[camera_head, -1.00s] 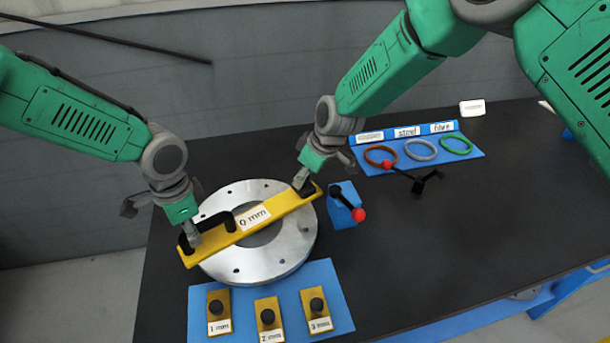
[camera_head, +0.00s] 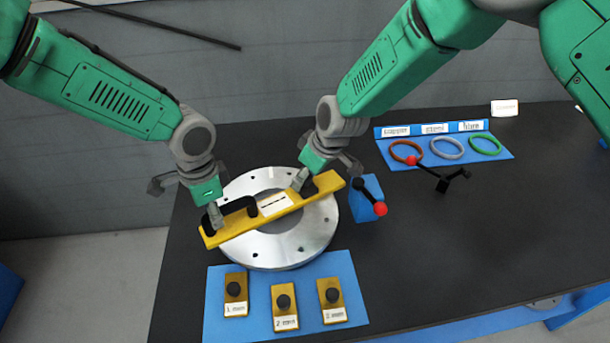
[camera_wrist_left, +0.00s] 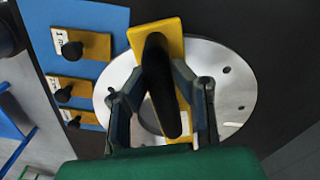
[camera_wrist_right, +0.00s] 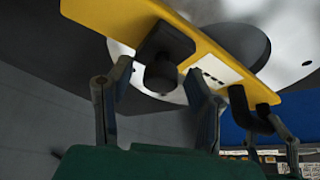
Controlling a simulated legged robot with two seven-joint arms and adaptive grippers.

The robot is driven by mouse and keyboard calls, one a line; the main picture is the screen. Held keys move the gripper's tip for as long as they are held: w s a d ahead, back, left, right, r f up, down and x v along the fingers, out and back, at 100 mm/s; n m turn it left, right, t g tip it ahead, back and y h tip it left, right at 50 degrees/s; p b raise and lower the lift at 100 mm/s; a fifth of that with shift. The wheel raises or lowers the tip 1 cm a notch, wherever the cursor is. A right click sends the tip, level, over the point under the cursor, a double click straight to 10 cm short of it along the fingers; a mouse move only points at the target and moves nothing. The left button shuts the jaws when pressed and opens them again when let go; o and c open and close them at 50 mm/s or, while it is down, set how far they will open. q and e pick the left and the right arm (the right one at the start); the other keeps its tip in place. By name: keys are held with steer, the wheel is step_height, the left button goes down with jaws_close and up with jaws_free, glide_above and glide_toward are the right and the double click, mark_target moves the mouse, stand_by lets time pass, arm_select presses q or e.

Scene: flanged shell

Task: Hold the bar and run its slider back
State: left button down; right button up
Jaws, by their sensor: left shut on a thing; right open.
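The yellow bar (camera_head: 238,223) lies across the metal flange (camera_head: 312,233); whether it touches the flange or is just above it I cannot tell. A black arched handle (camera_wrist_left: 160,90) is near its left end, and my left gripper (camera_head: 214,216) is shut on it. The black slider with its round knob (camera_wrist_right: 163,72) sits toward the bar's right end. My right gripper (camera_head: 300,181) is open there, its fingers (camera_wrist_right: 158,95) on either side of the knob with gaps. The bar's white label (camera_head: 275,204) is too blurred to read.
A blue mat (camera_head: 350,273) in front holds several small yellow blocks with black knobs. A blue block with a red-tipped lever (camera_head: 380,208) stands close right of the bar. Farther right are a second red-tipped lever (camera_head: 438,177) and a blue tray (camera_head: 507,152) with coloured rings.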

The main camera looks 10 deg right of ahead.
steer(key=v, duration=1.1)
steer(key=shift+d+r, duration=0.15)
steer(key=shift+r, duration=0.2)
steer(key=shift+s, duration=0.1)
arm_select(q)
steer(key=c, duration=1.3)
jaws_free()
